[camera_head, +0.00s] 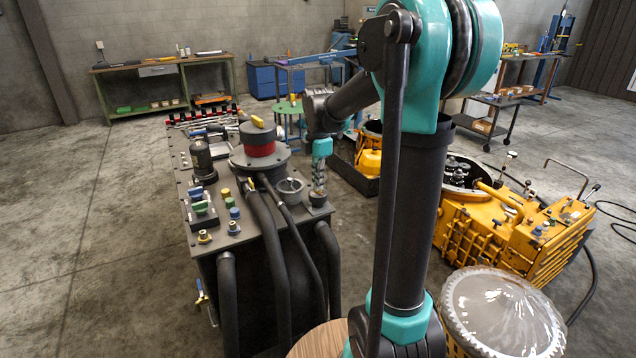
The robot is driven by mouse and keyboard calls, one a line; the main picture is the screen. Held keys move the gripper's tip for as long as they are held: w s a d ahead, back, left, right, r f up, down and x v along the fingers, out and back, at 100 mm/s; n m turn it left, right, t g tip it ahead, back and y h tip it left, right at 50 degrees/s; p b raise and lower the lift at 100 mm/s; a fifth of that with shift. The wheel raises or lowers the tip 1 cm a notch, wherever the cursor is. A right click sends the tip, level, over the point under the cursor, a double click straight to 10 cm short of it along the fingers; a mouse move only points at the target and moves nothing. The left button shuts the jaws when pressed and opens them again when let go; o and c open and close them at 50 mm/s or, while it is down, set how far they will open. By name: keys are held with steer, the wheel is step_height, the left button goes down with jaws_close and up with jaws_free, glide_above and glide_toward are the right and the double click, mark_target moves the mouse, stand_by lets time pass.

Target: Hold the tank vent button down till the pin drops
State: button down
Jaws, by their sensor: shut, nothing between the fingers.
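The dark tank (250,275) has a flat top crowded with fittings and hoses on its front. My gripper (318,191) points straight down at the tank top's right front corner. Its fingers are together, with nothing seen between them. The tips are at a small dark round fitting (317,201), which may be the vent button; I cannot tell whether they touch or press it. A round gauge-like fitting (290,186) is just left of my gripper. No pin can be made out at this size.
A drum with a red band (259,146) and a black cylinder (202,158) rise from the tank top. Several coloured knobs (233,213) sit at its left front. A yellow gearbox housing (490,225) stands at right. The floor at left is clear.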

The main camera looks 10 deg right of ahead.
steer(key=shift+r, duration=3.5)
steer(key=shift+f, duration=0.1)
steer(key=s+d+f+m+t, duration=0.2)
steer(key=s+f+m, duration=0.7)
steer(key=s+m, duration=0.1)
steer(key=s+d+f+m+t, duration=0.2)
steer(key=s+f+m, duration=0.8)
steer(key=s+m, duration=0.1)
steer(key=shift+s+m, duration=0.3)
steer(key=shift+s, duration=0.2)
